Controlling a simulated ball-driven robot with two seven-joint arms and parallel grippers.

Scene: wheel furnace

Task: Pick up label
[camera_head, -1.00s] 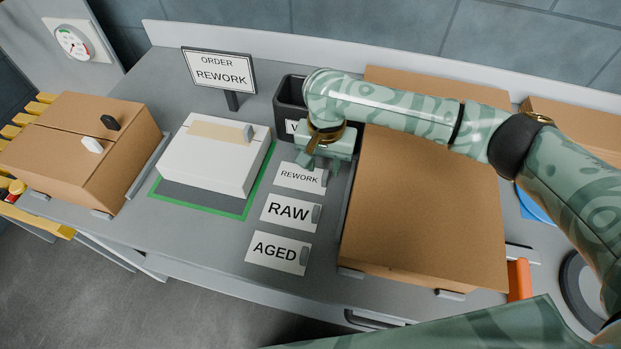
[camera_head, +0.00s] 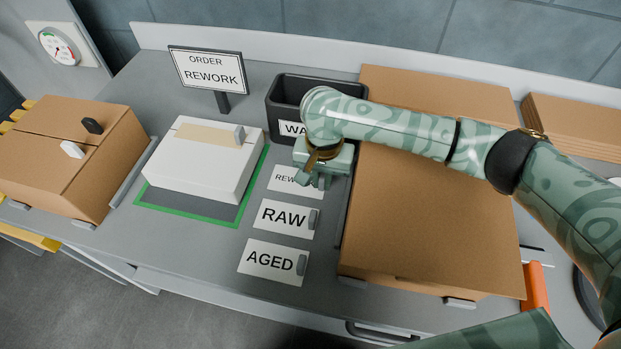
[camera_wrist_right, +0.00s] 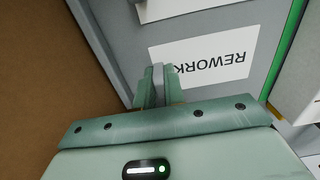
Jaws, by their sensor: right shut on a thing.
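The white REWORK label (camera_head: 287,179) lies on the grey worktop, with its right end hidden by my right gripper. My right gripper (camera_head: 319,183) is low over that end. In the right wrist view, its two fingers (camera_wrist_right: 158,82) are close together on the grey tab at the end of the REWORK label (camera_wrist_right: 215,52). The label still looks flat on the worktop. The RAW label (camera_head: 284,218) and the AGED label (camera_head: 272,261), each with a grey tab, lie in front of it. A sign (camera_head: 208,69) behind reads ORDER REWORK. My left gripper is out of view.
A white box (camera_head: 205,165) with a tape strip and grey tab stands left, inside a green outline. A large cardboard box (camera_head: 425,220) is close to the gripper's right. A dark bin (camera_head: 283,101) stands behind. Another cardboard box (camera_head: 70,150) is far left.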

